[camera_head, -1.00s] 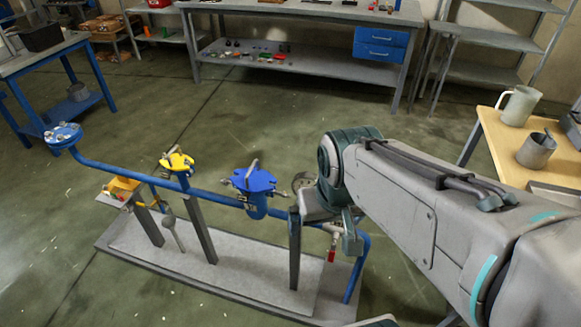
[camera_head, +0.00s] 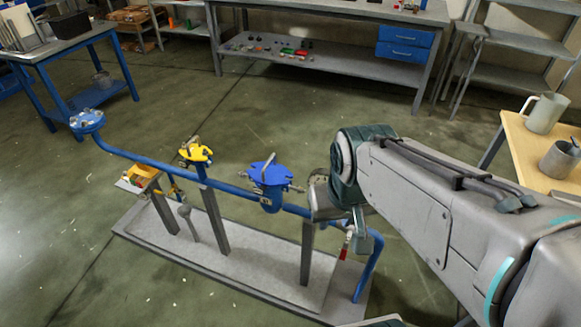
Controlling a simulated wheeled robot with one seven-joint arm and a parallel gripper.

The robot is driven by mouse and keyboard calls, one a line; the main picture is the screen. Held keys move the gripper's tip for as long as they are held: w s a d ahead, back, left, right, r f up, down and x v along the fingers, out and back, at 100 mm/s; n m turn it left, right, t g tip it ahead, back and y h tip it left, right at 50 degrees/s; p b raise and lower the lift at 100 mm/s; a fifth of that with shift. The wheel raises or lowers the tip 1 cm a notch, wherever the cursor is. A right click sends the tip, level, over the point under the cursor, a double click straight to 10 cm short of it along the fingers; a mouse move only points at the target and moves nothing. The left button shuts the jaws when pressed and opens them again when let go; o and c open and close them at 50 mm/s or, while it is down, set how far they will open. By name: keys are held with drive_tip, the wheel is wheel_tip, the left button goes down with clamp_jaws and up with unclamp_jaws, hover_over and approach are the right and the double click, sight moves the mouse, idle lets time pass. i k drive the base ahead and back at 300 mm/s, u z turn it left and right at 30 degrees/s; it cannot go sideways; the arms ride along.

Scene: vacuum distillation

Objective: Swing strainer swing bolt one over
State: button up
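The strainer (camera_head: 270,182) is the blue body with a blue lid on the blue pipe, right of the rig's middle. A grey handle stands up on its lid, and small metal bolt parts (camera_head: 296,188) stick out at its sides. They are too small to tell which is swing bolt one or how it sits. My arm comes in from the right, and its wrist end (camera_head: 325,195) is just right of the strainer. My gripper's fingers cannot be made out, so whether it is open or shut is hidden.
A yellow-topped fitting (camera_head: 196,152) and a blue flange (camera_head: 87,121) are on the pipe to the left. The rig stands on a grey base plate (camera_head: 230,262). A wooden table (camera_head: 515,150) with a jug (camera_head: 545,112) is at right. The floor behind the rig is clear.

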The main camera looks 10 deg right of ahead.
sight(293, 188)
drive_tip(key=u, duration=1.7)
drive_tip(key=i, duration=1.05)
drive_tip(key=z, duration=1.7)
